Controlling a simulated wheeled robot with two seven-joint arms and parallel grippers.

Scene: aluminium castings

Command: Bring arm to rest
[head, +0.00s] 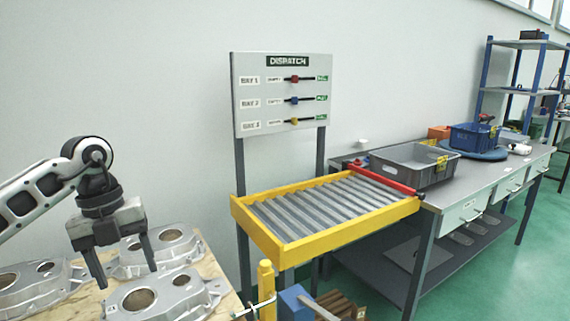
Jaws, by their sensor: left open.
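My left gripper (124,268) comes in from the left on its white and black arm. It is open, its two dark fingers pointing down over the castings, with nothing seen between them. A silver aluminium casting (196,295) with round bores lies at the front of the wooden surface. Another casting (178,248) lies behind it, partly hidden by the gripper. A third casting (40,288) lies at the left. I cannot tell whether the fingers touch a casting. My right gripper is not in view.
A yellow-framed roller conveyor (300,245) stands right of the castings, below a dispatch board (250,98). A yellow post (266,285) stands between. A grey bin (390,170) and a blue bin (462,138) stand on the workbench (470,185). Green floor is open at right.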

